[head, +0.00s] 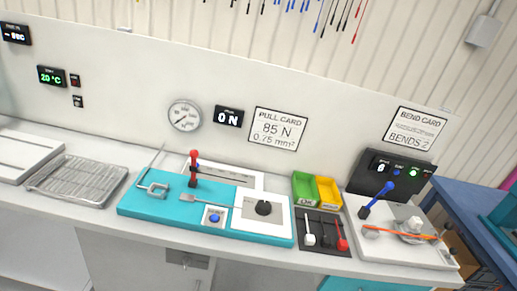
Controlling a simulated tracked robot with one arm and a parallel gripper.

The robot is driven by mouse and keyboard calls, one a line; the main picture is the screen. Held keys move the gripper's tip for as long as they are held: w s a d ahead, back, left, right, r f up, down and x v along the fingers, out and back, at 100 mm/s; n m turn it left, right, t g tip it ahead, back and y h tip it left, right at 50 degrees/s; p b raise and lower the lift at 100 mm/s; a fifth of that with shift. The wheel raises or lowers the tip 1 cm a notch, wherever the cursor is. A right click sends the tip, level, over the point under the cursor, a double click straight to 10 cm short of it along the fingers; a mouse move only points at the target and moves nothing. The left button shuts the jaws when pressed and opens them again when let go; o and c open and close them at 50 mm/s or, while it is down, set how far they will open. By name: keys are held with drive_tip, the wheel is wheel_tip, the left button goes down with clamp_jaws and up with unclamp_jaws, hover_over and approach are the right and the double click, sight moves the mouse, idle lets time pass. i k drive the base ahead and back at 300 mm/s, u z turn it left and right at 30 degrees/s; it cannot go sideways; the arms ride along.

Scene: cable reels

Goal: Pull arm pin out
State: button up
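A bend tester (387,245) with a white base stands at the right end of the bench. A lever with a blue handle (389,188) leans up to the right from its left side. An orange cable or strip (380,232) runs across it, past a light grey round part (413,226). A teal pull tester (150,206) lies left of it, with an upright red-handled lever (194,162). I cannot tell which small part is the arm pin. My gripper is not in view.
A wire rack (77,180) lies at the left. A dark display box (388,173) stands behind the bend tester. A blue table (470,215) is beyond.

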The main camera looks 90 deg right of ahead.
sight(453, 251)
drive_tip(key=z, duration=0.8)
drive_tip(key=i, duration=0.1)
drive_tip(key=z, duration=3)
drive_tip(key=k, duration=0.8)
drive_tip(key=z, duration=0.25)
drive_tip(key=i, duration=0.8)
drive_tip(key=u, duration=0.15)
